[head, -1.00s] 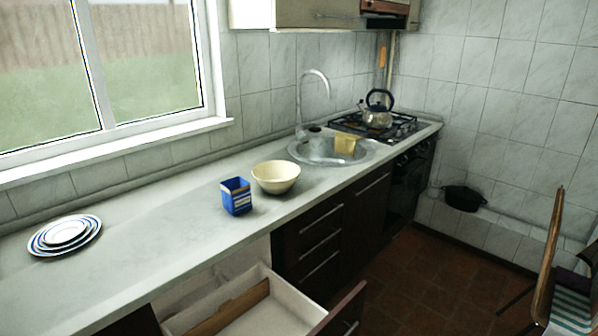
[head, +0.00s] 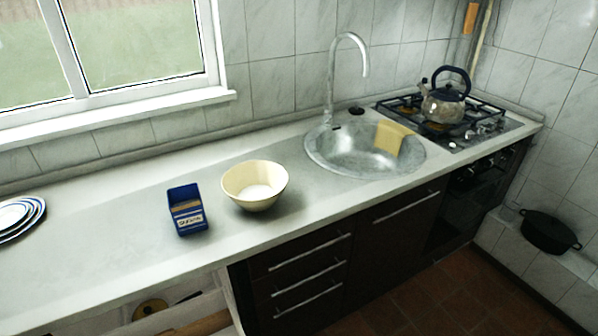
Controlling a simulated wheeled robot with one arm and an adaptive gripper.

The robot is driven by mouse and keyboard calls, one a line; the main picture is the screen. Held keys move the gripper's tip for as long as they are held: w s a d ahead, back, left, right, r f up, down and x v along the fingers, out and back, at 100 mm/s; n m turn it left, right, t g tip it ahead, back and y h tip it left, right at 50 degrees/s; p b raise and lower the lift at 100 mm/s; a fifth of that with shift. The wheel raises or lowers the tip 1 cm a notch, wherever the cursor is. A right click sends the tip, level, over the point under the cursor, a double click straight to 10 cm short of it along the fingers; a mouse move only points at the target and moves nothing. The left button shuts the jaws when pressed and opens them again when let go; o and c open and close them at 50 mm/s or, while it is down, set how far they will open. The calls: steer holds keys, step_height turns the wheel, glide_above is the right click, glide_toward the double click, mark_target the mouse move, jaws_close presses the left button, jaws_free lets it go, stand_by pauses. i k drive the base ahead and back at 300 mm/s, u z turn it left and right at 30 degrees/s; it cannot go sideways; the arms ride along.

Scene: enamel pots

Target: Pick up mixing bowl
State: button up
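The mixing bowl (head: 254,199) is a cream-coloured, wide-mouthed bowl. It stands upright on the light worktop (head: 120,262), left of the sink, with a paler patch visible on its inside bottom. A blue box with a white label (head: 188,216) stands just to its left, with a small gap between them. My gripper does not show in the head view.
A round metal sink (head: 350,160) with a tall tap (head: 333,80) and a yellow cloth (head: 391,138) lies right of the bowl. A kettle (head: 443,106) stands on the hob. Plates (head: 18,216) are at far left. An open drawer (head: 205,312) juts out below the worktop.

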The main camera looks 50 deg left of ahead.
mark_target(256, 186)
steer(key=i, duration=0.8)
steer(key=u, duration=3.95)
steer(key=i, duration=0.5)
steer(key=z, duration=0.1)
